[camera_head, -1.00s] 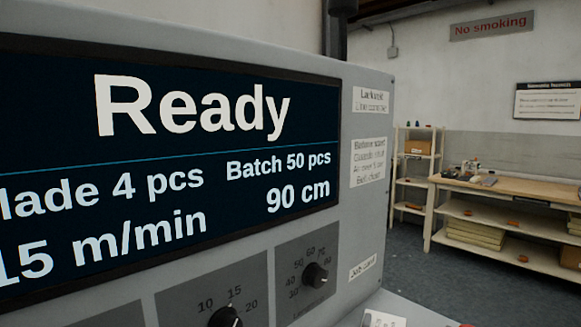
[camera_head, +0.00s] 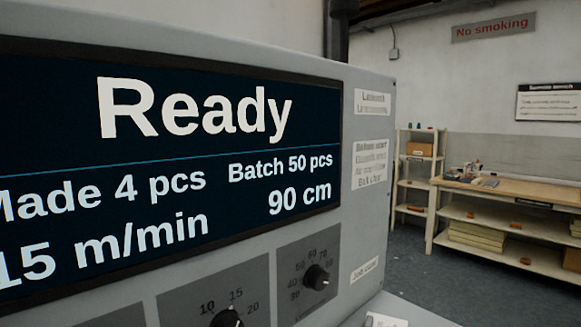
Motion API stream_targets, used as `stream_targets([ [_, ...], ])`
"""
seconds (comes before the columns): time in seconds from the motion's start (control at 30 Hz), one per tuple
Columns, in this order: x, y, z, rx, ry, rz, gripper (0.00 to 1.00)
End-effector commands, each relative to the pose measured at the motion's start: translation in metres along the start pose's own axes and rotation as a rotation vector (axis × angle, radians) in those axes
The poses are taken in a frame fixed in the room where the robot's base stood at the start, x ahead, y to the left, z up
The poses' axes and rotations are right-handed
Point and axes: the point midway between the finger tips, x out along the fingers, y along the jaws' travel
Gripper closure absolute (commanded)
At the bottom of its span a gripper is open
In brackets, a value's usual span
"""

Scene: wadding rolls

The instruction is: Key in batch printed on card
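A grey machine panel fills the left of the view. Its dark display (camera_head: 170,165) reads "Ready", "Made 4 pcs", "Batch 50 pcs", "15 m/min" and "90 cm", with the left edge of the text cut off. Below it are a length-scale knob (camera_head: 316,278) and a second knob (camera_head: 227,318) with marks 10, 15 and 20. A "Job card" label (camera_head: 364,269) is on the panel's right side. Part of a white card (camera_head: 386,321) shows at the bottom edge; its print is cut off and unreadable. My gripper is not in view.
Small labels (camera_head: 370,163) sit right of the display. Behind stand a shelf rack (camera_head: 400,183) with a cardboard box and a wooden workbench (camera_head: 545,190) with items on it. Open grey floor (camera_head: 410,260) lies between machine and bench. A "No smoking" sign (camera_head: 493,27) hangs on the wall.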

Motion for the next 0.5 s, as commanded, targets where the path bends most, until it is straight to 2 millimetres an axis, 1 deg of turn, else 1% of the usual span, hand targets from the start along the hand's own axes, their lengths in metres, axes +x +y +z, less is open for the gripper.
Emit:
stream_targets([
  [0.03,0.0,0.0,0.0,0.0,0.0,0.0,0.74],
  [0.3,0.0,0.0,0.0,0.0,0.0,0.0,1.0],
  [0.5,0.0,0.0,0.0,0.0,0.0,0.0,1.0],
])
